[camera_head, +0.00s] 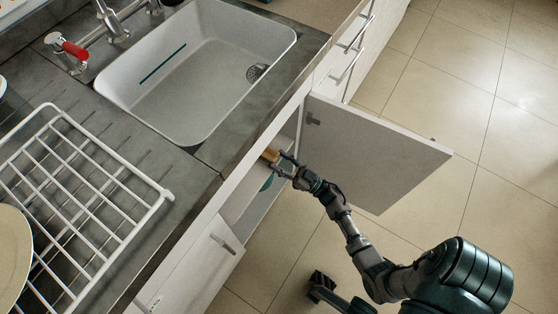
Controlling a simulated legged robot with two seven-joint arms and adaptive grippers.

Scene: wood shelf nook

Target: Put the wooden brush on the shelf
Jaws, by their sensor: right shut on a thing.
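The wooden brush (270,154) shows as a small tan piece at the opening of the cabinet under the sink. My right gripper (284,165) is shut on it, at the cabinet opening beside the hinged side of the open door. The rest of the brush is hidden by the counter edge and my fingers. A pale shelf surface (240,192) shows inside the cabinet, below and left of the gripper. I cannot tell whether the brush touches it. My left gripper is not seen.
The open white door (375,150) stands out to the right of my right gripper. A teal thing (267,184) is partly visible in the cabinet. The counter with the sink (205,75) and a white dish rack (150,205) overhangs the opening. The tiled floor is clear at right.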

